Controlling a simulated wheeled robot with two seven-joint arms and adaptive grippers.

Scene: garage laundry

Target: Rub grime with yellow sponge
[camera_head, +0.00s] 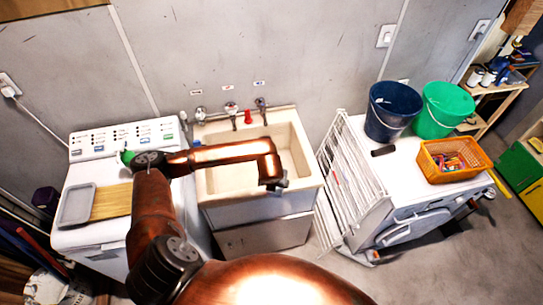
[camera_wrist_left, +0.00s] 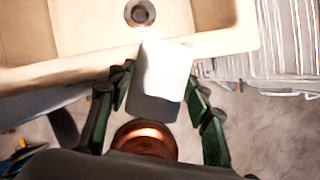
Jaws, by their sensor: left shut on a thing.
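My left gripper (camera_head: 279,184) hangs over the front right part of the cream sink (camera_head: 311,168) in the head view. In the left wrist view the left gripper (camera_wrist_left: 158,88) has its green-edged fingers shut on a pale block (camera_wrist_left: 166,68), white on top and grey on its near side. The block is over the sink's front rim; I cannot tell whether it touches. It looks white, not yellow, so I cannot be sure it is the sponge. No distinct grime patch can be made out; the basin looks brownish near the drain (camera_wrist_left: 140,12). My right gripper is not in view.
A white drying rack (camera_head: 345,180) stands close on the right. Beyond it, a machine carries a dark blue bucket (camera_head: 392,110), a green bucket (camera_head: 440,108) and an orange basket (camera_head: 450,175).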

